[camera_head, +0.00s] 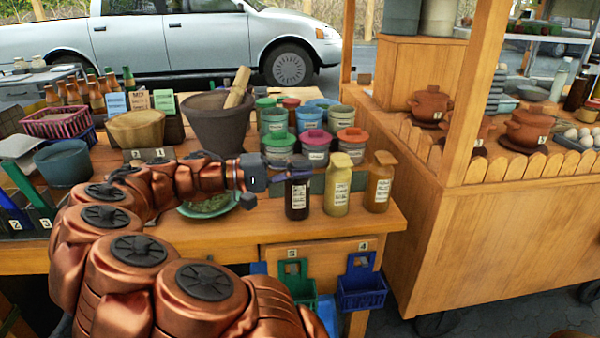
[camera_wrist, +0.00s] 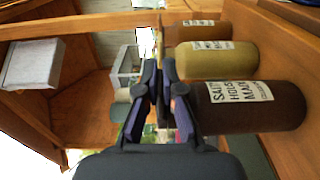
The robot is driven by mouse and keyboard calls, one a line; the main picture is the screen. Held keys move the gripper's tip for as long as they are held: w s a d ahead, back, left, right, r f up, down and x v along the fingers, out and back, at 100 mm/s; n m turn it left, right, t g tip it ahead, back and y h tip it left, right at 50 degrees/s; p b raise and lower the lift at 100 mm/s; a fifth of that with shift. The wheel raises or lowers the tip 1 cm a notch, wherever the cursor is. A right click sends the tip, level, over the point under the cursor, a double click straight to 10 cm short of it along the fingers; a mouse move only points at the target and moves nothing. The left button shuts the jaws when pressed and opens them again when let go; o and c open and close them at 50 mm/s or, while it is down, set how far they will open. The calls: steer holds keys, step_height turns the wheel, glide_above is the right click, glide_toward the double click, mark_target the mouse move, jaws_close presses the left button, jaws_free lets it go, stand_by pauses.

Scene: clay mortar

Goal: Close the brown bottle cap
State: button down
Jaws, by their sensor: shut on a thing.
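A dark brown bottle (camera_head: 297,200) with a white label stands upright near the front of the wooden table. It also shows in the wrist view (camera_wrist: 285,106), lying sideways in the picture with its top to the left. My gripper (camera_head: 288,176) reaches it from the left at the height of its top. In the wrist view, my gripper (camera_wrist: 161,85) has its fingers nearly together at the bottle's top end, shut on what seems to be its cap. The fingers mostly hide the cap, so I cannot tell how it sits on the neck.
A yellow bottle (camera_head: 337,192) and a tan bottle (camera_head: 380,184) stand close to the right. Lidded jars (camera_head: 316,146) stand behind. A green plate (camera_head: 208,208) lies under my arm, and a mortar (camera_head: 216,122) stands farther back. The table's front edge is near.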

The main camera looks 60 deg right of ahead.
steer(key=shift+f, duration=0.1)
stand_by(0.3)
steer(key=c, duration=1.3)
jaws_free()
steer(key=shift+w, duration=0.15)
steer(key=v, duration=1.1)
steer(key=shift+w+a, duration=0.25)
steer(key=shift+a, duration=0.05)
steer(key=shift+s, duration=0.1)
